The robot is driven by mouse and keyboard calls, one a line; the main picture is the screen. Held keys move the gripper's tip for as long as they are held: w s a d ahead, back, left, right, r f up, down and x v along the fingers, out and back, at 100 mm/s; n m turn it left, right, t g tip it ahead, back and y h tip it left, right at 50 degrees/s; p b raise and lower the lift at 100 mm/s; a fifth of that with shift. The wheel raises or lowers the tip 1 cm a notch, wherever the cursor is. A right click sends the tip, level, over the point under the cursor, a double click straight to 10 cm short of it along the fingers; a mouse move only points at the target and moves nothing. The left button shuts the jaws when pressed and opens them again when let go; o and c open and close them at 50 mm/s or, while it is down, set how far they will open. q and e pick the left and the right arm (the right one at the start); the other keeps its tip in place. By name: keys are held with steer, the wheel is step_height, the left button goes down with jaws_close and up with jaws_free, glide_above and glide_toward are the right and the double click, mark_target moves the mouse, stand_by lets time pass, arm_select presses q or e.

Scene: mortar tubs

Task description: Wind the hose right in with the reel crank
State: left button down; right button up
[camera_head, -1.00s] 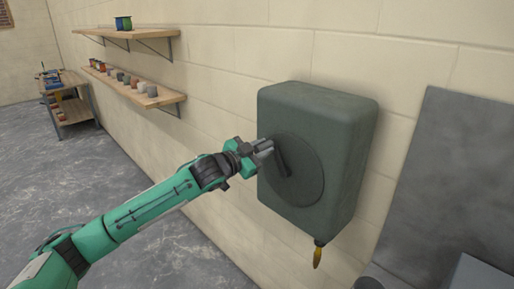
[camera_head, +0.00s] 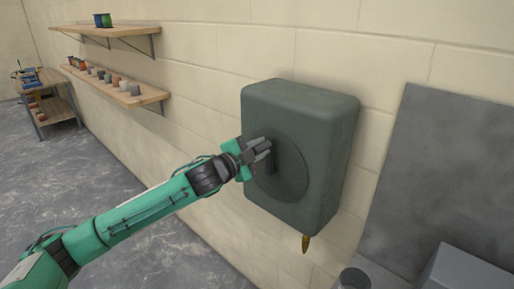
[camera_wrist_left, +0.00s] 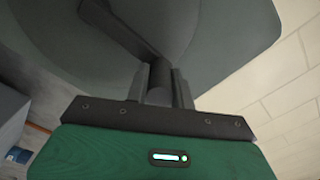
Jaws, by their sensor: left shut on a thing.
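The hose reel (camera_head: 315,125) is a dark green box on the block wall, with a round disc on its front face. Its dark crank (camera_head: 272,160) sits on the disc, and the crank arm (camera_wrist_left: 125,30) also shows in the left wrist view. My left gripper (camera_head: 264,148) is at the crank; in the left wrist view its fingers (camera_wrist_left: 160,85) are shut on the round crank handle (camera_wrist_left: 159,80). A brass-coloured hose end (camera_head: 306,244) pokes out below the reel; the rest of the hose is hidden. My right gripper is out of view.
Two wooden wall shelves (camera_head: 110,31) with small pots are at the left. A workbench (camera_head: 48,103) stands farther back. A grey panel (camera_head: 440,170) leans at the right, with a grey block (camera_head: 465,270) and a round container (camera_head: 354,279) below it.

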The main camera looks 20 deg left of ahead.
arm_select(q)
steer(key=shift+s+d, duration=0.1)
steer(key=shift+d, duration=0.05)
steer(key=c, duration=1.2)
jaws_free()
steer(key=shift+d, duration=0.1)
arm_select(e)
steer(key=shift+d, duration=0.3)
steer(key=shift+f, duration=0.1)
arm_select(q)
steer(key=shift+s+a+f, duration=0.1)
steer(key=shift+s+a, duration=0.1)
steer(key=b+v, duration=0.7)
steer(key=v, duration=0.6)
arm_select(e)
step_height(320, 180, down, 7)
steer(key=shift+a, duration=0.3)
arm_select(q)
steer(key=shift+s, duration=0.15)
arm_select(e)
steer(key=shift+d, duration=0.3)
